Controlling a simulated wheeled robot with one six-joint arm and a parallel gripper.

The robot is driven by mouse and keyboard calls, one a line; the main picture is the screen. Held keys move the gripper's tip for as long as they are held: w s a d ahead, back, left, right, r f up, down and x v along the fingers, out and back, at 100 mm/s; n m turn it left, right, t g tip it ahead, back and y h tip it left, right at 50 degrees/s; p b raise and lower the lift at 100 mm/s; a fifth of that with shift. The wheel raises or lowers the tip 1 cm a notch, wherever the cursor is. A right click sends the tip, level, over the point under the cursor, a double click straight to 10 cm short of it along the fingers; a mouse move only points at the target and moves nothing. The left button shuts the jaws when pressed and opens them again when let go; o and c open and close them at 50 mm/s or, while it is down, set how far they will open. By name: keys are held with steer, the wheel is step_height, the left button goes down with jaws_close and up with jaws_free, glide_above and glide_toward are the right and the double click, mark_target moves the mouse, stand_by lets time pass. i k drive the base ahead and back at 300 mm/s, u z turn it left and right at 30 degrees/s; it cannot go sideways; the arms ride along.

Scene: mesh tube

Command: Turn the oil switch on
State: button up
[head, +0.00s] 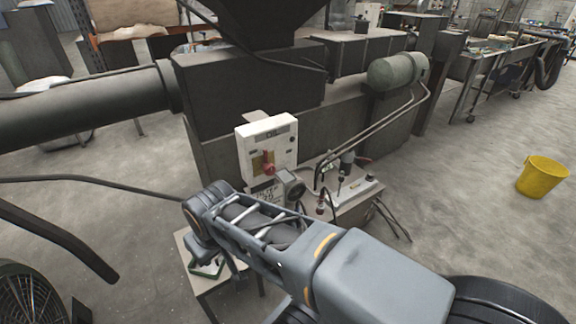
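The oil switch is a red rotary handle (268,165) on a yellow plate, on the front of a white control box (250,142) labelled OIL. The box is fixed to the dark machine near the middle of the head view. The handle's exact on or off position is too small to tell. My arm reaches from the lower right toward the box, and its bent joint is below and left of the box.
A grey round fitting (290,186) and a bench with hoses and small fittings (352,201) are right of the box. A small pale table (215,284) stands below my arm. A yellow bucket (542,177) is on the open floor at right. A thick dark pipe (85,106) runs left.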

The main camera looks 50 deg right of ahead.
mark_target(269, 169)
steer(key=z, duration=0.25)
steer(key=k, duration=0.45)
steer(key=z, duration=0.65)
steer(key=i, duration=0.5)
steer(key=u, duration=2)
steer(key=k, duration=0.6)
steer(key=z, duration=0.7)
